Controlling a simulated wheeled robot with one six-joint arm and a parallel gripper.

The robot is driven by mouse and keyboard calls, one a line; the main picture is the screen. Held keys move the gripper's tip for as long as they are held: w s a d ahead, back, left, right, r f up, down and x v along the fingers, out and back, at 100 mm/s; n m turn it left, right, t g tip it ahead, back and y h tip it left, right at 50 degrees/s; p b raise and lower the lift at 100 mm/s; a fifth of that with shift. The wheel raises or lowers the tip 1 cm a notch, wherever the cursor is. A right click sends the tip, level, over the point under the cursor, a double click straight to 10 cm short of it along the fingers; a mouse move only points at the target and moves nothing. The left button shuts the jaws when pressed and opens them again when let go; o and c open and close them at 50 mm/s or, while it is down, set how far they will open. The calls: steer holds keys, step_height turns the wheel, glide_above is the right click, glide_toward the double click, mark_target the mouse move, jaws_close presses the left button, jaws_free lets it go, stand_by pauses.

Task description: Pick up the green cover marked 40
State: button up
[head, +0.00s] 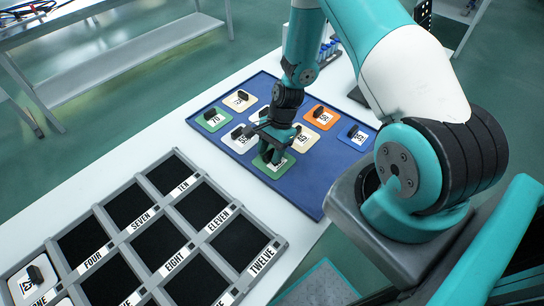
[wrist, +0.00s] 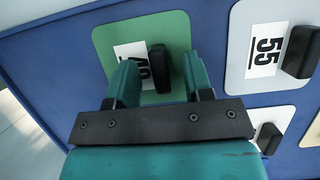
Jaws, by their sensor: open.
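The green cover (wrist: 108,40) lies on the blue tray, with a white label and an upright black handle (wrist: 161,68). Its label is partly hidden by my finger; the visible digits look like 40. In the head view this green cover (head: 262,164) is mostly hidden under my gripper (head: 276,152). My gripper also shows in the wrist view (wrist: 160,64), open, with its fingers on either side of the handle. I cannot tell whether they touch it. Another green cover (head: 207,126), marked 70, lies at the tray's left.
The blue tray (head: 300,197) holds several other covers, including an orange one (head: 313,122) and a blue one (head: 352,143). A pale cover marked 55 (wrist: 240,40) lies close by. A grey panel (head: 99,214) with black, word-labelled compartments stands at front left; one holds a cover (head: 22,291).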

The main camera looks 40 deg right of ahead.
jaws_close()
steer(key=shift+r, duration=0.1)
